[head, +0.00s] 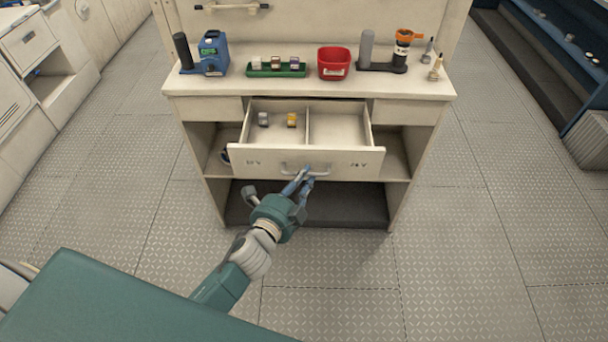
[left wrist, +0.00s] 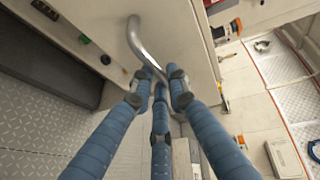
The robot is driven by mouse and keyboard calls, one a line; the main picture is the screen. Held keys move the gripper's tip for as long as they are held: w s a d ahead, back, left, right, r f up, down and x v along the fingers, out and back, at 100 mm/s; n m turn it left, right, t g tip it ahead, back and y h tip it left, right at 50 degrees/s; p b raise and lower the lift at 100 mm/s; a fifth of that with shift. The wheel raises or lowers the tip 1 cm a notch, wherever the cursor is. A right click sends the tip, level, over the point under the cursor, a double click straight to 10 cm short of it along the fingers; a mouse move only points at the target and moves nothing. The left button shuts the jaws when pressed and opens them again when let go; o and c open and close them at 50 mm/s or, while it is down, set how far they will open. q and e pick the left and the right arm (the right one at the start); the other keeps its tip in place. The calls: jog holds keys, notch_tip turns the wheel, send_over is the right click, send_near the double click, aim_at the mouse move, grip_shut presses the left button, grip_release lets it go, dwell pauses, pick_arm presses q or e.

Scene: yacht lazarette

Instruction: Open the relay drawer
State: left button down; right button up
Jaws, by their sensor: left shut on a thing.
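The relay drawer (head: 252,162) stands pulled out from the middle of the cream workbench, with its inside showing. A divider splits it into two compartments. The left compartment holds a small grey item (head: 263,119) and a small yellow item (head: 291,120); the right compartment looks empty. My left gripper (head: 306,174) is shut on the drawer's metal handle (head: 288,170). The left wrist view shows the curved handle (left wrist: 141,42) running down between the blue fingers (left wrist: 160,88). The drawer front carries markings too small to read. My right gripper is in neither view.
The workbench top (head: 310,88) holds a blue device (head: 213,54), a green tray (head: 262,71), a red bin (head: 334,65) and an orange-topped item (head: 403,40). An open shelf lies below the drawer. The patterned floor (head: 480,240) is clear in front and to the right.

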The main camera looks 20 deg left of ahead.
pick_arm(q)
jog(key=c, duration=1.7)
grip_release()
jog(key=shift+o, duration=0.2)
jog(key=v, duration=1.2)
jog(key=shift+f, duration=0.15)
jog(key=s+a+f+n+g, duration=0.1)
jog(key=s+f+n+g, duration=0.2)
jog(key=f, duration=0.8)
jog(key=s+a+f+n+g+y, duration=0.15)
jog(key=s+f, duration=0.35)
jog(key=f, duration=0.6)
jog(key=s+f+n+g, duration=0.3)
jog(key=s+f+n, duration=0.1)
jog(key=f, duration=0.8)
jog(key=s+a+f+n+g, duration=0.1)
jog(key=s+f+n+g, duration=0.2)
jog(key=s+f, duration=0.5)
jog(key=s+a+f+n+g, duration=0.1)
jog(key=s+f+n+g, duration=0.3)
jog(key=s, duration=1.2)
notch_tip(320, 180, down, 4)
jog(key=shift+s+a+f, duration=0.1)
jog(key=shift+s+a, duration=0.05)
jog(key=shift+a, duration=0.25)
